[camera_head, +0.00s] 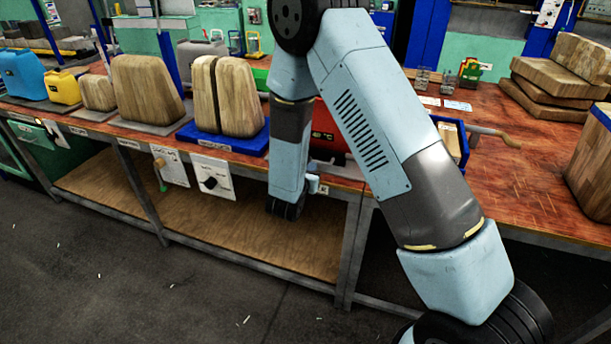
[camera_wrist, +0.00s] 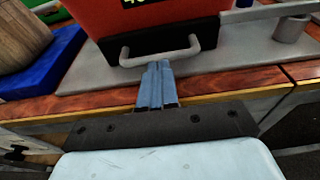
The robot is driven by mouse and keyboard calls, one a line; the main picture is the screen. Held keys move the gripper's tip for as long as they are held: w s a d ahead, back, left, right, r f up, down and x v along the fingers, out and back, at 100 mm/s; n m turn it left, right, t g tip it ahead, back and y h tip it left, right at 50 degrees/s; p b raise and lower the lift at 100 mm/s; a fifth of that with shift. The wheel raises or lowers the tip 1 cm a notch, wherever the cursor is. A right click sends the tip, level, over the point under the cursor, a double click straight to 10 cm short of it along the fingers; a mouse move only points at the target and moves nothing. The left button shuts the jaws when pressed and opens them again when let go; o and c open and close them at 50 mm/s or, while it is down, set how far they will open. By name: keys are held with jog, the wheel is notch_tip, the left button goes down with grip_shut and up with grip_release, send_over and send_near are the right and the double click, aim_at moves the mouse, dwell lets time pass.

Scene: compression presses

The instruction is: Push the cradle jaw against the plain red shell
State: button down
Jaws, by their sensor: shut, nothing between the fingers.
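In the wrist view a red body (camera_wrist: 160,14) with a dark lower front stands on a grey plate (camera_wrist: 90,75). A grey bar handle (camera_wrist: 160,56) sticks out from its dark front. Part of a yellow readout shows at the top edge. My gripper (camera_wrist: 158,68) is shut and empty, its blue fingers pointing at the middle of the handle. The tips are at or just below the bar; I cannot tell whether they touch. In the head view the red body (camera_head: 328,134) is mostly behind my arm. I cannot make out which part is the cradle jaw.
A wooden split block (camera_head: 224,95) on a blue base (camera_head: 225,139) stands left of the red body. A grey post (camera_wrist: 292,28) and a side bar are at its right. The bench's front edge (camera_wrist: 215,92) runs below my fingers. Wooden blocks (camera_head: 549,93) lie at the right.

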aim_at(320, 156)
jog(key=shift+x, duration=0.8)
jog(key=shift+w+d+r, duration=0.1)
jog(key=shift+w+d, duration=0.2)
jog(key=shift+w, duration=0.5)
jog(key=shift+w+d, duration=0.3)
jog(key=shift+w, duration=0.5)
